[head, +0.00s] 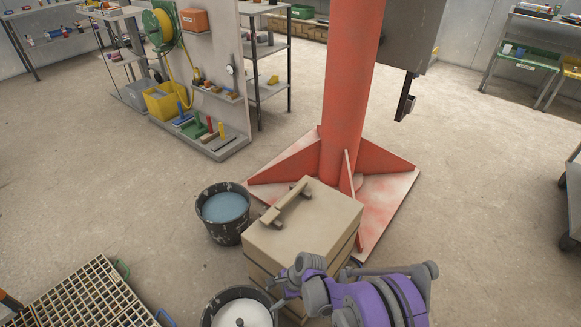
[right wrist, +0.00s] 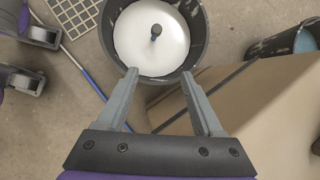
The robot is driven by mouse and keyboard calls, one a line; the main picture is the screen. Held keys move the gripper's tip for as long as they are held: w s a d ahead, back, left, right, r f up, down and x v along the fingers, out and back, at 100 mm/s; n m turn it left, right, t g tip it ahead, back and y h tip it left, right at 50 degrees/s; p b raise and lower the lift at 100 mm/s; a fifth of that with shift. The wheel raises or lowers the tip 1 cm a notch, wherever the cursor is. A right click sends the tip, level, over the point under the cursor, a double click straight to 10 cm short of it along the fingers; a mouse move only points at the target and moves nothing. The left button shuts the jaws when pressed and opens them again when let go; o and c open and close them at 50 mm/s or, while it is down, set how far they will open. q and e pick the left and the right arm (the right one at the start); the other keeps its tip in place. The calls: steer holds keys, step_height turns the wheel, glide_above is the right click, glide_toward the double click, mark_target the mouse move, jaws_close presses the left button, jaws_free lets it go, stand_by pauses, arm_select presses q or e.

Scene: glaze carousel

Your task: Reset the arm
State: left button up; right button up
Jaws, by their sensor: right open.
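My right arm comes in from the lower right in the head view, its purple links reaching over the bottom of the picture. My right gripper (head: 279,292) is by the near side of the beige box. In the right wrist view my right gripper (right wrist: 159,75) is open, with nothing between its fingers. Its tips point at the near rim of a dark bucket (right wrist: 193,50) holding a white disc or white contents (right wrist: 135,45) with a small dark knob. This bucket (head: 208,312) also shows at the bottom of the head view. My left gripper is not seen.
A beige box (head: 330,215) with a handle on top stands beside a bucket of blue-grey liquid (head: 225,207) and a red column (head: 347,100) on a wide finned base. A grid crate (head: 75,300) lies lower left. Floor (head: 480,230) on the right is clear.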

steer(key=s+d+r+n+t+h, duration=0.1)
steer(key=s+d+r+n, duration=0.2)
steer(key=d+r, duration=0.45)
steer(key=s+d+r+n+t+h, duration=0.15)
steer(key=s+d+r+n, duration=0.3)
steer(key=r, duration=0.55)
steer(key=s+d+r+n+t+h, duration=0.1)
steer(key=s+d+r+n+h, duration=0.2)
steer(key=s+d, duration=0.4)
steer(key=s+d+r+n+t, duration=0.15)
steer(key=s+d+n, duration=0.25)
steer(key=s, duration=0.4)
arm_select(q)
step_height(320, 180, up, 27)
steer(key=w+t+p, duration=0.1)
steer(key=p, duration=2.2)
steer(key=shift+p, duration=0.4)
arm_select(e)
step_height(320, 180, up, 28)
steer(key=shift+w+t, duration=0.3)
steer(key=shift+w, duration=0.1)
